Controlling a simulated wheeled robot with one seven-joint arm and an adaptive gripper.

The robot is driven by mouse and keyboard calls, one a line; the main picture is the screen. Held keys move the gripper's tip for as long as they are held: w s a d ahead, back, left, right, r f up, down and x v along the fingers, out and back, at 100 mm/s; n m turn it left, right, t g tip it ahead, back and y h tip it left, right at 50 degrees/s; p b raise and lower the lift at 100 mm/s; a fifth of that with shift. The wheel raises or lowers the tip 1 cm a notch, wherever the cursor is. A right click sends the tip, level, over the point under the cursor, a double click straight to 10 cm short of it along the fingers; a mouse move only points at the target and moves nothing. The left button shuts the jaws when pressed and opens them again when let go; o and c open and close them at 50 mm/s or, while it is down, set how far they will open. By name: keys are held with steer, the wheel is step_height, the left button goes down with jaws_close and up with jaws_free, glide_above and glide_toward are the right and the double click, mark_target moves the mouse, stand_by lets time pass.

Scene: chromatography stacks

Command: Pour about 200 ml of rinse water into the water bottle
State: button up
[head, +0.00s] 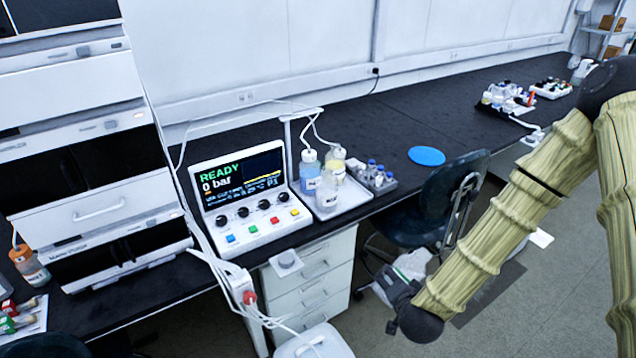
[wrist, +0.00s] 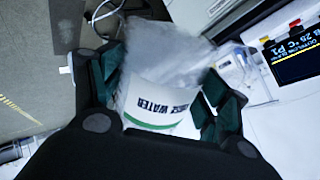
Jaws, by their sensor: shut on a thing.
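My gripper (head: 398,288) is shut on a clear container labelled RINSE WATER (wrist: 160,100). The container has a white label with a green stripe and sits between the dark green finger pads (wrist: 160,80). In the head view the container (head: 412,264) is held in front of the bench near the chair, partly hidden by my gripper. Its fill level cannot be told. Several bottles stand in a white tray on the bench: a blue one (head: 310,178), a yellowish one (head: 336,158) and a clear one in front (head: 327,192). Their labels are too small to read, so I cannot tell which is the water bottle.
A control unit (head: 243,195) reading READY, 0 bar stands left of the tray (head: 350,200). Tubes run into the bottle tops. A vial rack (head: 377,178) is right of the tray. A chair (head: 440,200) stands close to my gripper. The bench around the blue disc (head: 426,155) is clear.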

steer(key=w+a+r+n+t+y, duration=0.1)
steer(key=w+a+r+n+y, duration=1.1)
steer(key=w+a+r+n, duration=0.4)
steer(key=shift+w+a+r+n+t+y+b, duration=0.35)
steer(key=shift+w+r+n, duration=0.65)
steer(key=shift+w+r, duration=0.45)
steer(key=shift+w+d+f, duration=0.1)
steer(key=shift+w+f, duration=0.05)
